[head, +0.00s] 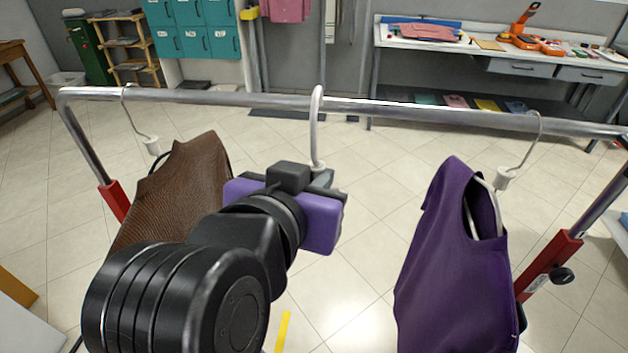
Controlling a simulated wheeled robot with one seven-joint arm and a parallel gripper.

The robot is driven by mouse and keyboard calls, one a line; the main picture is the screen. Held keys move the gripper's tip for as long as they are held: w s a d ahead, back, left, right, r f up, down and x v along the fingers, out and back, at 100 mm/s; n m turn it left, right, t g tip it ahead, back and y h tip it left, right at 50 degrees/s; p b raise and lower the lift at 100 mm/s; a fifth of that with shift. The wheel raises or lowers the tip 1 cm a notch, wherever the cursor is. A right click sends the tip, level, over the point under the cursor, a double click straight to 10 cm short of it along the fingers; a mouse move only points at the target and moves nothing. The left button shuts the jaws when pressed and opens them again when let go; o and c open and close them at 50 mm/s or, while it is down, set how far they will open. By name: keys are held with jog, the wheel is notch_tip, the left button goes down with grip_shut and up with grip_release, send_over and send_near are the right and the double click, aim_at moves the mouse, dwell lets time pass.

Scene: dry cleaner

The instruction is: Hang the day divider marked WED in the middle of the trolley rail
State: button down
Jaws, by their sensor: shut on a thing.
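The metal trolley rail (420,112) crosses the head view from left to right. A thick white hook (316,130), apparently the top of the day divider, stands upright near the middle of the rail. Its curved top reaches just above the rail and its stem passes in front. I cannot tell whether it rests on the rail. My gripper (322,182) is shut on the piece at the foot of this hook, just below the rail. My wrist hides the rest of the divider, and no WED marking shows.
A brown garment (190,185) hangs left of my gripper and a purple garment (450,250) hangs right, both on wire-hooked hangers. Bare rail lies on both sides of the white hook. Red-sleeved trolley posts (548,265) stand at the ends. A workbench (480,55) is at the back right.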

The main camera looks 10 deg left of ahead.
jog(key=shift+w, duration=0.2)
dwell(0.3)
jog(key=shift+w, duration=0.6)
jog(key=shift+w, duration=0.1)
jog(key=shift+w+d, duration=0.1)
jog(key=shift+w, duration=2.75)
jog(key=shift+f, duration=0.2)
jog(key=shift+f+b, duration=0.85)
jog(key=shift+f, duration=0.6)
jog(key=shift+f, duration=0.2)
